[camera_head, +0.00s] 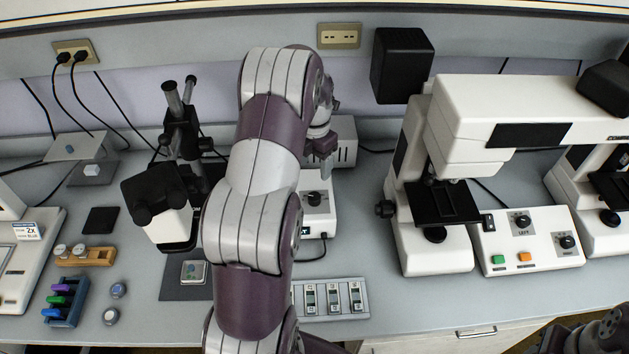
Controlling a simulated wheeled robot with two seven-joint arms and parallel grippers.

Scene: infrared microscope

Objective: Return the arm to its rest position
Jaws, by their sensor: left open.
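My left arm (247,200) rises from the bottom edge, left of the middle, and reaches over the bench toward the back wall. My left gripper (325,163) hangs at its far end, pointing down, partly hidden behind the arm. It is open, and I see nothing held in it. It is in front of a white box at the back, above a white control unit with a black knob (315,199). A dark part of my other arm shows at the bottom right corner; its gripper does not show.
A black-and-white microscope (160,205) stands close left of the arm. A large white microscope (430,240) stands to the right, with a control box (527,240) beside it. A slide tray (328,299) lies right of the arm. Vial racks (66,302) stand at the left.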

